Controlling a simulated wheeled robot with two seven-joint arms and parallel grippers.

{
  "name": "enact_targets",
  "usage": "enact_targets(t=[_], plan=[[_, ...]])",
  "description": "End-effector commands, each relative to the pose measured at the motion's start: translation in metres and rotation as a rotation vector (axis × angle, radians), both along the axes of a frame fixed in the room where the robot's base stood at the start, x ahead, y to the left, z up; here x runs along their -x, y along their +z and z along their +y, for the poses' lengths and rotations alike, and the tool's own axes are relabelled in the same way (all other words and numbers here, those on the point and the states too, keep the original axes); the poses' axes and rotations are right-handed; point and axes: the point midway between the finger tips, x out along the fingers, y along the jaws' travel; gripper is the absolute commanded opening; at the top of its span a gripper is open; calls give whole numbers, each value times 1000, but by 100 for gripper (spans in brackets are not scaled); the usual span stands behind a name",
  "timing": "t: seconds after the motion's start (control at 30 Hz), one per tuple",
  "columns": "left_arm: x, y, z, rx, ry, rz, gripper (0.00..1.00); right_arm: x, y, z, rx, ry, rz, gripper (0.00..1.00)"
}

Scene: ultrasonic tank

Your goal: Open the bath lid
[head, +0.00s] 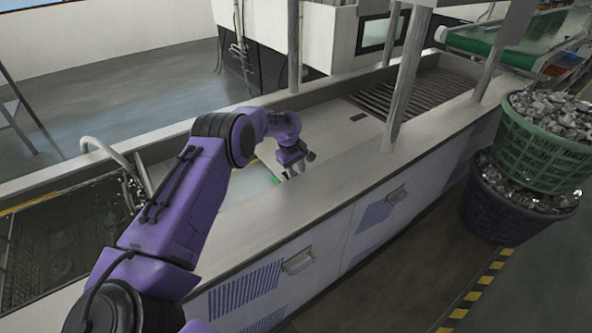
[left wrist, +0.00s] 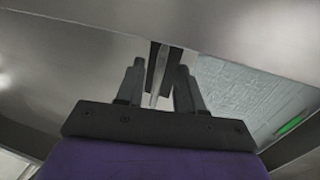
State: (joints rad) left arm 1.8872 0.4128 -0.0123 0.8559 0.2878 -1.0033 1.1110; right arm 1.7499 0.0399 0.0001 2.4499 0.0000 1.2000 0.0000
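The bath lid appears to be the flat grey plate (head: 345,145) in the tank's long top, right of my left gripper in the head view. To its left, a pale blue-green surface, likely the bath liquid (head: 243,186), shows; it is also at right in the left wrist view (left wrist: 245,98). My left gripper (head: 291,172) points down at the border between the two. In the left wrist view my left gripper's fingers (left wrist: 160,78) stand apart, with a thin upright bar (left wrist: 158,75), perhaps a handle, between them. I cannot tell whether they touch it. My right gripper is out of view.
A metal post (head: 405,80) rises from the tank rim right of the gripper. A curved pipe (head: 108,150) and a dark mesh basin (head: 65,235) are at left. A slatted rack (head: 425,92) lies beyond the post. A green basket (head: 540,155) full of parts stands at right.

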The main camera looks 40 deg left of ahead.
Motion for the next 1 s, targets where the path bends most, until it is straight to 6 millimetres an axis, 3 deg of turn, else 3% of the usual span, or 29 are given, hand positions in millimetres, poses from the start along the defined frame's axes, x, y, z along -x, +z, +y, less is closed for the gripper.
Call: enact_targets(t=[0.27, 0.7, 1.0], plan=[[0, 6, 0, -1, -1, -2, 37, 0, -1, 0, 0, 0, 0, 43], [17, 93, 5, -1, -1, -3, 37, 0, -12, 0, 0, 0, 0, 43], [19, 103, 6, 0, -1, 1, 37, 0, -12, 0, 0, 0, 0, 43]])
